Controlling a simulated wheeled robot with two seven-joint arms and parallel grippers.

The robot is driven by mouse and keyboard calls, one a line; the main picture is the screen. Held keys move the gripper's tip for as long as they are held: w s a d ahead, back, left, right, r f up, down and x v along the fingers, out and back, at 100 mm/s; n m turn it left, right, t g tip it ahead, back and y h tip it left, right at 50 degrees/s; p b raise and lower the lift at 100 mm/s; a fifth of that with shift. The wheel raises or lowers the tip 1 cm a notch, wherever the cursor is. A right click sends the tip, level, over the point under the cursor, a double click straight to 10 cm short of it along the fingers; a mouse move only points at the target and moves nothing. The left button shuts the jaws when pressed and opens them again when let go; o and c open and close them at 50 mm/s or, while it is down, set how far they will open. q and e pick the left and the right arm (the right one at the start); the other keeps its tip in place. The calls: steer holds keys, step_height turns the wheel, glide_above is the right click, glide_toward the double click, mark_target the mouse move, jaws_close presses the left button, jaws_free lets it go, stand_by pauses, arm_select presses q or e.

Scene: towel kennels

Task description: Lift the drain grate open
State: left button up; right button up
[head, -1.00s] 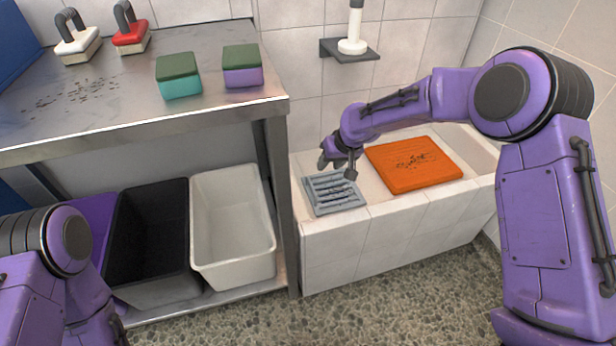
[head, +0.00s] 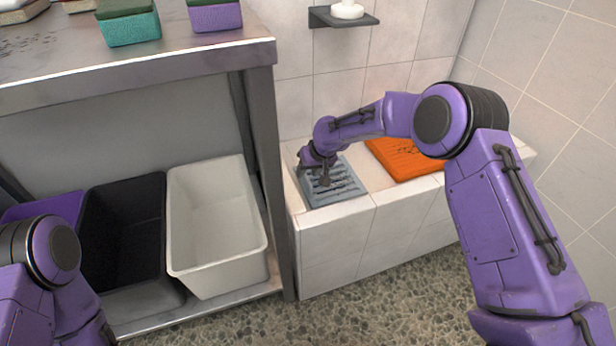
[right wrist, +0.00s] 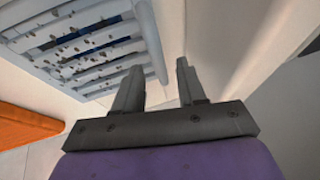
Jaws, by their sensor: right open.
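The grey slatted drain grate (head: 345,187) lies flat in the white tiled ledge, with dark specks on its bars. My right gripper (head: 322,182) is low over the grate's left part in the head view. In the right wrist view the gripper (right wrist: 158,85) is open, with two dark fingers apart and nothing held between them. The grate (right wrist: 85,50) fills the upper left there, its edge just beyond the fingers. I cannot tell whether a finger touches it. Of my left arm only links show at the lower left; its gripper is out of view.
An orange mat (head: 405,160) with dark specks lies right of the grate. A steel table (head: 150,62) stands at left with sponges on top. White (head: 215,225) and black (head: 122,235) bins sit on its lower shelf. A small wall shelf (head: 342,20) is above the ledge.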

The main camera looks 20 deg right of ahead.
steer(key=shift+w+a+f, duration=0.15)
steer(key=shift+w+f, duration=0.05)
steer(key=shift+f, duration=0.35)
jaws_close()
steer(key=shift+r, duration=0.1)
